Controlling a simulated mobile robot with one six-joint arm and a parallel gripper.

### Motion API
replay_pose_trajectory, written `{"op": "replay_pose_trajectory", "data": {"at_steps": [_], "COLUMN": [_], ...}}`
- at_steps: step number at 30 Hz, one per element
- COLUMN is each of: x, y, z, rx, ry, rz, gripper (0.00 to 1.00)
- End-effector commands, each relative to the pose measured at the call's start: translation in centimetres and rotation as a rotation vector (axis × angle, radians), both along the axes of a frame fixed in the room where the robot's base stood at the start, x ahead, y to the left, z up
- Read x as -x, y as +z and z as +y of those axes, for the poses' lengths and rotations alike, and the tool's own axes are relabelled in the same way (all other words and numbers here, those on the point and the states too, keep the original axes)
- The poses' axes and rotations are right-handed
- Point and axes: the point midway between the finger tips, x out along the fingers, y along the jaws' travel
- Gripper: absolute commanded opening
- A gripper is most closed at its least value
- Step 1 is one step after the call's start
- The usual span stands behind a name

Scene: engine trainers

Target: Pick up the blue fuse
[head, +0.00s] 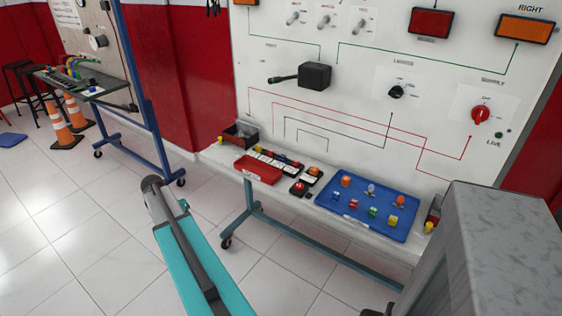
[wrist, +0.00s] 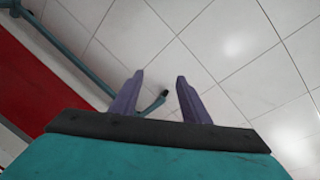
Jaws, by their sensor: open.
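The blue tray (head: 374,232) lies on the bench shelf in the head view, with several small coloured parts on it. In its front row, a small piece at the left (head: 336,196) looks like the blue fuse; it is tiny and hard to tell from the tray.
A red tray (head: 257,169), a dark bin (head: 240,133) and a red-button block (head: 299,187) share the shelf (head: 222,155). The upright trainer panel (head: 300,120) stands behind. A second trainer stand and cones (head: 75,113) are at the left. Tiled floor between is clear.

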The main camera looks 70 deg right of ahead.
Motion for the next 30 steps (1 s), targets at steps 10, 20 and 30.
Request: {"op": "replay_pose_trajectory", "data": {"at_steps": [10,20,30], "x": [4.8,14.3,23.2], "y": [11.8,22.7,29.0], "z": [-15.3,-26.6,-32.2], "rx": [0.121,0.236,0.311], "ry": [-0.238,-0.443,-0.577], "rz": [-0.106,-0.184,-0.219], "gripper": [0.42,0.42,0.42]}}
